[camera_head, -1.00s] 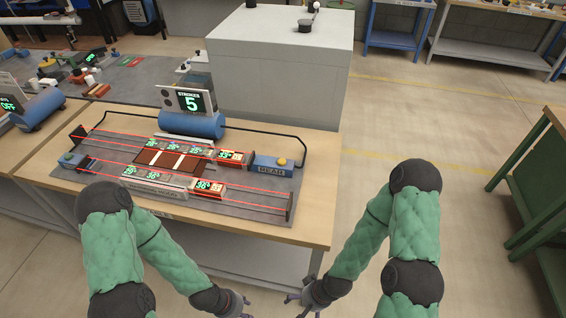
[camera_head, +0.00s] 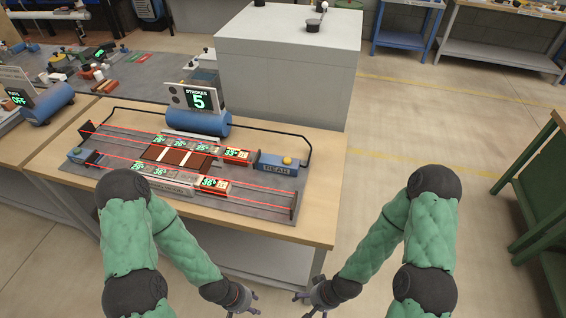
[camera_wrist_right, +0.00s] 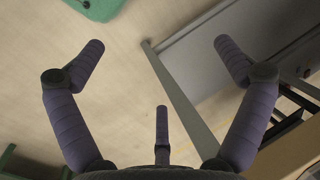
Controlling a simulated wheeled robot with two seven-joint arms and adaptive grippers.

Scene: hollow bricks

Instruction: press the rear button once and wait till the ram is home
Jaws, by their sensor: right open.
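The rear button (camera_head: 287,160) is a yellow knob on a blue box marked REAR (camera_head: 276,169), at the right end of the press rig (camera_head: 240,200) on the wooden bench. The stroke display (camera_head: 198,98) reads STROKES 5. Which part is the ram, and whether it is home, I cannot tell. Brick blocks with lit numbers lie along the rig. My left gripper (camera_head: 246,302) is in front of the bench, well short of the button, with its fingers spread and empty. My right gripper (camera_head: 308,302) is beside it; the right wrist view shows its fingers (camera_wrist_right: 160,75) wide open and empty.
A blue cylinder (camera_head: 198,123) lies behind the rig. A second blue box (camera_head: 80,153) stands at the rig's left end. A screen reading OFF (camera_head: 18,97) is at far left. A large white block (camera_head: 290,75) stands behind the bench; open floor (camera_head: 410,135) lies to the right.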

